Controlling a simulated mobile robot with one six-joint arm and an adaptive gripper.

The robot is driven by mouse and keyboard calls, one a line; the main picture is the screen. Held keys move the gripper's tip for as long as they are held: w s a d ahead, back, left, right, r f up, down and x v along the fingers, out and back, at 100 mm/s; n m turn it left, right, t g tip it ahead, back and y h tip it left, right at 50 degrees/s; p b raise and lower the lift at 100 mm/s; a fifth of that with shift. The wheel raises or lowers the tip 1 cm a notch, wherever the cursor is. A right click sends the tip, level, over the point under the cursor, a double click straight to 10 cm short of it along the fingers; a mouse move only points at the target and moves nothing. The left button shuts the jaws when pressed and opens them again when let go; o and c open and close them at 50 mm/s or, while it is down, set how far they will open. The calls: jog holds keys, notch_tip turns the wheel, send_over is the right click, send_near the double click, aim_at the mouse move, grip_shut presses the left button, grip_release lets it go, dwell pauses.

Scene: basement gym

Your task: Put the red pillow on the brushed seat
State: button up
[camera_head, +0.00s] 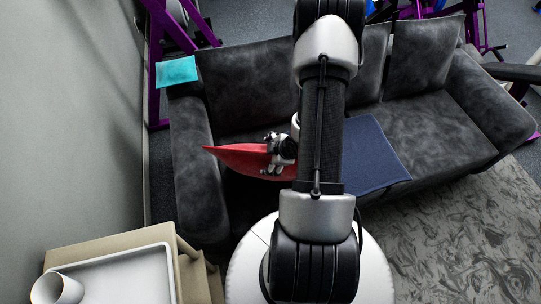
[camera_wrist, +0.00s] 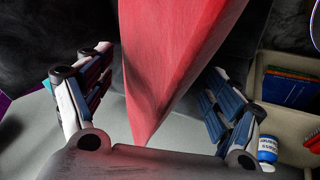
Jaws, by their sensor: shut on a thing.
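The red pillow (camera_head: 238,154) is pinched in my gripper (camera_head: 272,158), in front of the left part of the dark grey couch with the brushed-looking seat (camera_head: 440,130). The pillow's pointed corner sticks out to the left in the head view. In the wrist view the red pillow (camera_wrist: 175,60) lies between both fingers and fills the middle. Whether the pillow touches the seat cannot be told. My arm hides the pillow's right end and part of the couch.
A dark blue cloth (camera_head: 372,155) lies on the middle of the seat, and a turquoise cloth (camera_head: 176,71) on the couch's left corner. A beige stand with a white tray (camera_head: 130,275) and white cup (camera_head: 58,289) is at lower left. The wrist view shows books (camera_wrist: 290,88) on a shelf.

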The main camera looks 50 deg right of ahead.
jog(key=shift+s+f, duration=0.2)
jog(key=shift+f, duration=0.3)
jog(key=o, duration=1.5)
jog(key=shift+f+b, duration=0.1)
jog(key=shift+b, duration=0.2)
jog(key=shift+c, duration=0.2)
jog(key=shift+o, duration=1.3)
jog(key=shift+w+d+f, duration=0.1)
jog(key=shift+w+d, duration=0.05)
jog(key=shift+d, duration=0.25)
jog(key=shift+o, duration=0.4)
jog(key=shift+a, duration=0.1)
jog(key=shift+a+r, duration=0.1)
jog(key=shift+r, duration=0.2)
